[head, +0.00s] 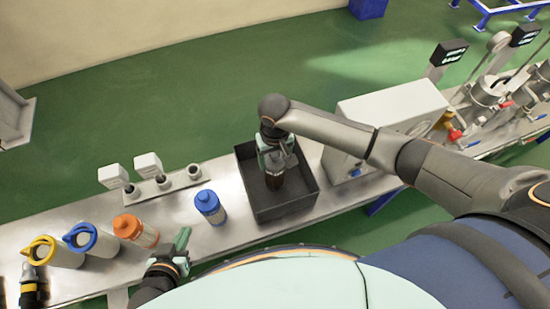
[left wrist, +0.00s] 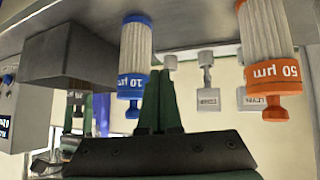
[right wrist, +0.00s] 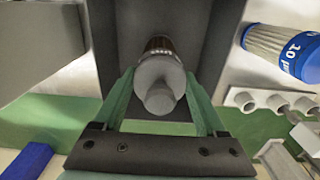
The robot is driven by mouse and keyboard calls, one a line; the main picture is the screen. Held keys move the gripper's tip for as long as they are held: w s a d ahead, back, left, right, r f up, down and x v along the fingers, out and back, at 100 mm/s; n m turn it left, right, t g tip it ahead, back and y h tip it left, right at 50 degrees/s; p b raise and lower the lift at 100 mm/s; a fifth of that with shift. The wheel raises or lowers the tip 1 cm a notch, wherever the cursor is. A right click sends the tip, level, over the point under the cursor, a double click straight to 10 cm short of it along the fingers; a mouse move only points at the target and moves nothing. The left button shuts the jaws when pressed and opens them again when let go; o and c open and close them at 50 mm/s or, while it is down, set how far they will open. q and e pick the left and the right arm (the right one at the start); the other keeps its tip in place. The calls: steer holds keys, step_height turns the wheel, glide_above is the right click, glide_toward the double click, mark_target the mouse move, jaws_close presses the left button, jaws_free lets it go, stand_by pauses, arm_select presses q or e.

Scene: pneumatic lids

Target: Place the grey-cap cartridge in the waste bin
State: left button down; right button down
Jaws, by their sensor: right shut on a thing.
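The grey-cap cartridge (head: 274,180) has a dark brown body and hangs upright within the outline of the black open bin (head: 285,213). In the right wrist view its grey cap (right wrist: 158,78) is between the fingers, with the dark bin (right wrist: 120,30) around it. My right gripper (head: 273,150) is shut on the cap. I cannot tell whether the cartridge's lower end touches the bin floor. My left gripper (head: 182,252) is at the table's front edge, empty, its green fingers (left wrist: 160,100) together in the left wrist view.
A blue-cap cartridge (head: 209,207) stands left of the bin, and an orange-cap cartridge (head: 135,229) further left. Yellow and blue-ringed jugs (head: 95,240) are at far left. A rack with labelled sockets (head: 162,184) is behind. A white box (head: 392,110) stands right of the bin.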

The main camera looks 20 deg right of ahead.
steer(key=shift+f, duration=0.1)
steer(key=shift+c, duration=1.3)
jaws_free()
steer(key=shift+o, duration=1.3)
arm_select(q)
steer(key=shift+s+f, duration=0.1)
arm_select(e)
step_height(320, 180, up, 12)
steer(key=p, duration=0.2)
steer(key=shift+f+p, duration=0.25)
steer(key=shift+p, duration=0.05)
steer(key=shift+r, duration=0.45)
arm_select(q)
steer(key=shift+s+a+r+y, duration=0.15)
steer(key=shift+s+a+r, duration=0.15)
steer(key=shift+a, duration=0.15)
steer(key=shift+s+a+r+y, duration=0.15)
steer(key=shift+s+a+r, duration=0.1)
steer(key=shift+a, duration=0.15)
steer(key=shift+w+d+r, duration=0.1)
